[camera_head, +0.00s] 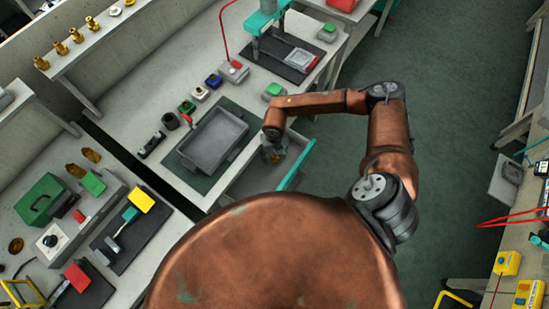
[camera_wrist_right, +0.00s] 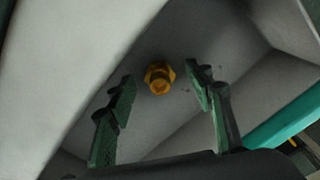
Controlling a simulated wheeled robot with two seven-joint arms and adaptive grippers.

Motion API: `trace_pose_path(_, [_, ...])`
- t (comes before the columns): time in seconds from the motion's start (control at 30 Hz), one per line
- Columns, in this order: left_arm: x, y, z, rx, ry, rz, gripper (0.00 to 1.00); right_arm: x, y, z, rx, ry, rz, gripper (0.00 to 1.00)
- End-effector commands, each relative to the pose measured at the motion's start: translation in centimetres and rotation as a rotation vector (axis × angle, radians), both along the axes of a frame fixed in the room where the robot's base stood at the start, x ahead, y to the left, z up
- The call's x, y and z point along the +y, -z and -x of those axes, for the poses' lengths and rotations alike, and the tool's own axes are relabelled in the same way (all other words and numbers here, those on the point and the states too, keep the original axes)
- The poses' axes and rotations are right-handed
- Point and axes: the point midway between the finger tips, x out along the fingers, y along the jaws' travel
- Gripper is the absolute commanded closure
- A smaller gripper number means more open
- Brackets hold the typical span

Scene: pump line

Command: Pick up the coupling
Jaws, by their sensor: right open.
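A brass, hex-shaped coupling (camera_wrist_right: 159,80) lies on the grey floor of an open drawer-like bin (camera_head: 254,180) in the right wrist view. My right gripper (camera_wrist_right: 161,84) is open, with its two green fingers on either side of the coupling in the picture. I see no contact between fingers and coupling; the exact height gap is hard to tell. In the head view my right gripper (camera_head: 273,154) points down into the bin, and it largely hides what is below it. My left gripper is not in view.
The bin has a teal front edge (camera_head: 297,166), also seen in the right wrist view (camera_wrist_right: 285,122). A grey tray (camera_head: 214,140) sits on the bench left of the gripper. Several brass fittings (camera_head: 76,36) stand on a shelf at the upper left.

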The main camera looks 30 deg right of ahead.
Motion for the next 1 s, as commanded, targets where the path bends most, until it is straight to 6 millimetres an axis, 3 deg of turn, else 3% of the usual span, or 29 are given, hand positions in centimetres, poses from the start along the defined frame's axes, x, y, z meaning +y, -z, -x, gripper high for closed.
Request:
trace_pose_path(0.7, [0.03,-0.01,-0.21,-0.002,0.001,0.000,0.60,0.01,-0.06,0.00,0.000,0.000,0.000,0.97])
trace_pose_path(1.0, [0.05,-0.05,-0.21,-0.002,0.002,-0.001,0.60,0.00,-0.34,-0.04,0.000,0.000,0.000,0.97])
